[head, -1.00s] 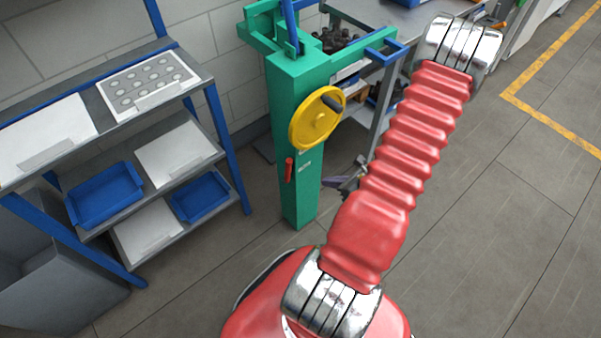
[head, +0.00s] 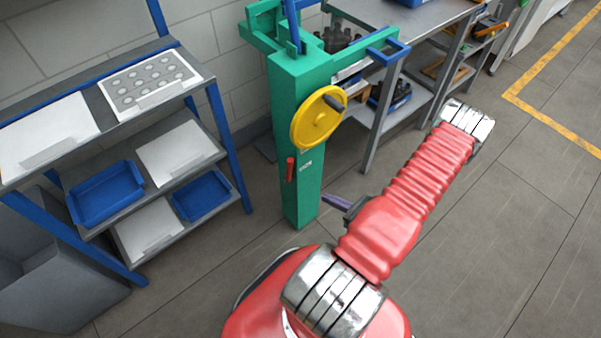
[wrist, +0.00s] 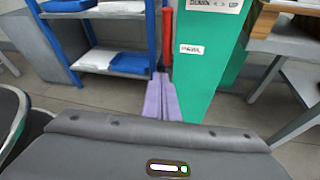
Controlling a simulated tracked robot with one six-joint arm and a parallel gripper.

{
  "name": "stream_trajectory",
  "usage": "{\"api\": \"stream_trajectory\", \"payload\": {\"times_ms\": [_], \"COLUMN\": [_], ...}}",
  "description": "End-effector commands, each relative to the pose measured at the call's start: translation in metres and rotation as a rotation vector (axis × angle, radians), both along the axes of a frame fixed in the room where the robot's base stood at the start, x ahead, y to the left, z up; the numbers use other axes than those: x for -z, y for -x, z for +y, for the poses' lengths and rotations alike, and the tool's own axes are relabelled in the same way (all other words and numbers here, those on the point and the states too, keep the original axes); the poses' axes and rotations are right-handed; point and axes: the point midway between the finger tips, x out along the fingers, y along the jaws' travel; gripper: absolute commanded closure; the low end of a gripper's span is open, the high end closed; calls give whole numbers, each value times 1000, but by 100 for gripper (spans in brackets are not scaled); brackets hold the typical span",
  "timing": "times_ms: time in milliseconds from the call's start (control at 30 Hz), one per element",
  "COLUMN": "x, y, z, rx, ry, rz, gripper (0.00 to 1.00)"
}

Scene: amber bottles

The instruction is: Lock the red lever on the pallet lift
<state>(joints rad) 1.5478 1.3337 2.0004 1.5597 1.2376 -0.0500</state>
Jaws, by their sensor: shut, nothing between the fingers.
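The pallet lift is a green column (head: 303,120) with a yellow handwheel (head: 318,118). The red lever (head: 289,169) is on the column's lower front, below the wheel, and runs roughly upright along it. In the wrist view the red lever (wrist: 167,38) is above the fingertips, beside the green column (wrist: 205,70) and a small white label. My gripper (head: 324,197) has purple fingers and is right of the column, lower than the lever. In the wrist view my gripper (wrist: 161,76) is shut and empty, pointing toward the column's lower left edge. I cannot tell whether it touches the column.
A blue-framed shelf (head: 225,150) with blue trays (head: 104,195) and white boxes stands left of the column. A grey bin (head: 45,260) is at lower left. A grey workbench (head: 400,20) stands behind and right. Open floor lies to the right.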

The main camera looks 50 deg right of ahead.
Motion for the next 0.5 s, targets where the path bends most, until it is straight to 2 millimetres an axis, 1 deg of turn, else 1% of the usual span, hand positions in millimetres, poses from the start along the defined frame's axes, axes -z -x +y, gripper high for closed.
{"api": "stream_trajectory", "payload": {"times_ms": [67, 167, 300, 500], "x": [-3, -15, -26, -28], "y": [-3, -7, -9, -10], "z": [-4, -13, -15, -15], "rx": [-7, -16, -21, -24], "ry": [33, 87, 124, 135], "rz": [-57, -117, -164, -169], "gripper": [100, 100, 100, 100]}}
